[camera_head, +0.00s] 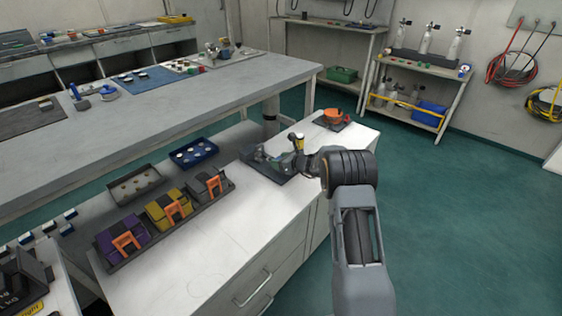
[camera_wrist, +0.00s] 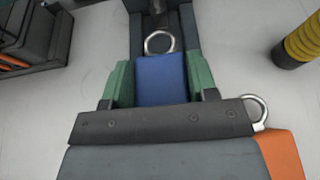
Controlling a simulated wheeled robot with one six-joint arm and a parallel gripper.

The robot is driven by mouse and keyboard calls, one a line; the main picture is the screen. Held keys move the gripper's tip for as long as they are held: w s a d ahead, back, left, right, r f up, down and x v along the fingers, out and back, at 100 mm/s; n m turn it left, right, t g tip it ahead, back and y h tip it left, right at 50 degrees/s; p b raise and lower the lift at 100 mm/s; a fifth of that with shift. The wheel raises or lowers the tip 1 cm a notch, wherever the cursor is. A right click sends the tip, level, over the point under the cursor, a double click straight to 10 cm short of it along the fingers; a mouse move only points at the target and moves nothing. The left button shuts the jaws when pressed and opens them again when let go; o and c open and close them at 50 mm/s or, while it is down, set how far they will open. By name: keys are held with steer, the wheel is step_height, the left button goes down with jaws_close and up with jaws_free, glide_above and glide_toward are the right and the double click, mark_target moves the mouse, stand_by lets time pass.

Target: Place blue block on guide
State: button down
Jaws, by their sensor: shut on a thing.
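The blue block (camera_wrist: 161,80) shows in the middle of the wrist view, upright in the picture between two green side pieces. My gripper (camera_head: 298,162) is shut on it, low over a dark fixture (camera_head: 266,162) on the white counter. The green pieces press close to both sides of the block. Dark upright parts (camera_wrist: 189,32) and a metal ring (camera_wrist: 160,42) stand just beyond its far end. I cannot tell which of these parts is the guide, or whether the block touches it. In the head view the block is hidden by my arm and the fixture.
A yellow-and-black cylinder (camera_wrist: 302,42) stands close on the right. A tray (camera_head: 228,191) holds purple, yellow and grey boxes with orange handles. An orange bowl (camera_head: 333,116) sits at the counter's far end. The counter's front (camera_head: 235,225) is clear.

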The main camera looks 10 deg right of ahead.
steer(key=shift+w+f+b, duration=0.1)
steer(key=shift+f+b, duration=0.35)
steer(key=shift+f, duration=0.85)
steer(key=shift+f, duration=0.15)
